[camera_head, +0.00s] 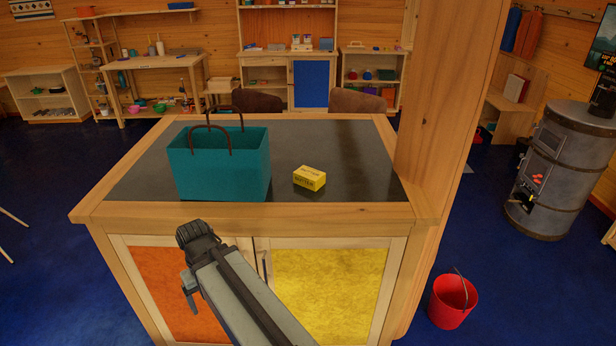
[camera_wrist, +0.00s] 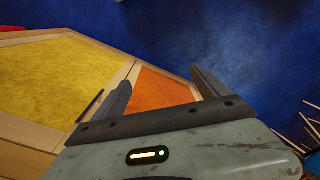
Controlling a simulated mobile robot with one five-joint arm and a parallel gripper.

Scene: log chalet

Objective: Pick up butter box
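The yellow butter box (camera_head: 309,178) lies on the dark top of the wooden cabinet island (camera_head: 140,176), right of centre and close to the front edge. My gripper (camera_head: 190,262) is in front of the island, below the top's edge and left of the box, before the orange door. In the wrist view my gripper (camera_wrist: 160,78) has its two fingers spread apart with nothing between them. The butter box is not visible in the wrist view.
A teal bag (camera_head: 222,165) with brown handles stands left of the butter box on the top. A wooden post (camera_head: 450,100) rises at the island's right. A red bucket (camera_head: 453,300) stands on the blue floor, lower right. A grey stove (camera_head: 560,170) stands at far right.

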